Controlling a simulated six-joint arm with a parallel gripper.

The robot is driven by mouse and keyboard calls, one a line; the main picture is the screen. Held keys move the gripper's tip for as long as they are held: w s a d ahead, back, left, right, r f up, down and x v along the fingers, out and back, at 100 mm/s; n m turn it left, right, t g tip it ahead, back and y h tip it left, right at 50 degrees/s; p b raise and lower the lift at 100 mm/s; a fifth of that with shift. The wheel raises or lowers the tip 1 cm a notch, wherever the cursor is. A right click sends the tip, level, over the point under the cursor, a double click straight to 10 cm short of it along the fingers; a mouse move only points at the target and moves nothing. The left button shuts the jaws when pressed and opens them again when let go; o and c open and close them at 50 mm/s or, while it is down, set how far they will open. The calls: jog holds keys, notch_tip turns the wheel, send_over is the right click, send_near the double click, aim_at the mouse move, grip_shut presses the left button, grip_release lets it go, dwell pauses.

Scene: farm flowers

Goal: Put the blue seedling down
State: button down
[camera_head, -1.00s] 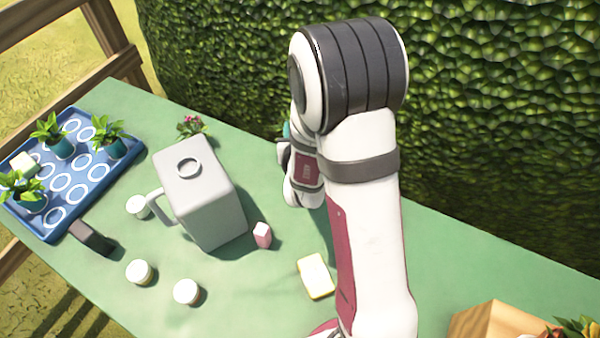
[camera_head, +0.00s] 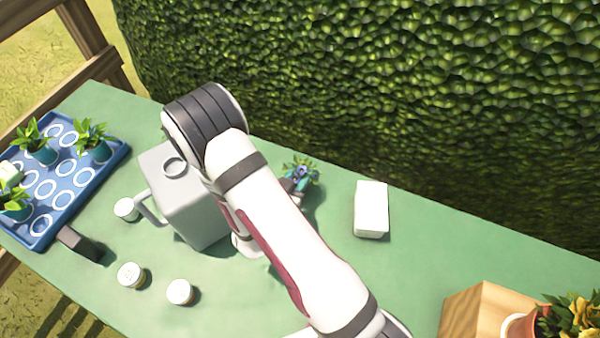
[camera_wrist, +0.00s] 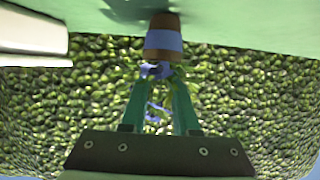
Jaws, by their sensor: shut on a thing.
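The blue seedling (camera_head: 302,170) has blue flowers and green leaves and shows just beyond my forearm in the head view. The view is upside down, with the table at the top. The pot's base is close to the green table (camera_wrist: 240,25), with a shadow beside it. I cannot tell whether it touches. In the head view my gripper is mostly hidden by the arm.
A white box (camera_head: 371,208) stands right of the seedling. A grey jug (camera_head: 190,205) is left, partly behind my arm. A blue tray (camera_head: 62,205) with potted plants lies far left. Several white-topped jars stand at the front. A wooden crate (camera_head: 480,305) is at the right; a hedge is behind.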

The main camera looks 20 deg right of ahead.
jog(key=shift+f, duration=0.15)
jog(key=c, duration=0.7)
grip_release()
jog(key=shift+o, duration=0.2)
jog(key=shift+r, duration=0.2)
jog(key=v, duration=1.2)
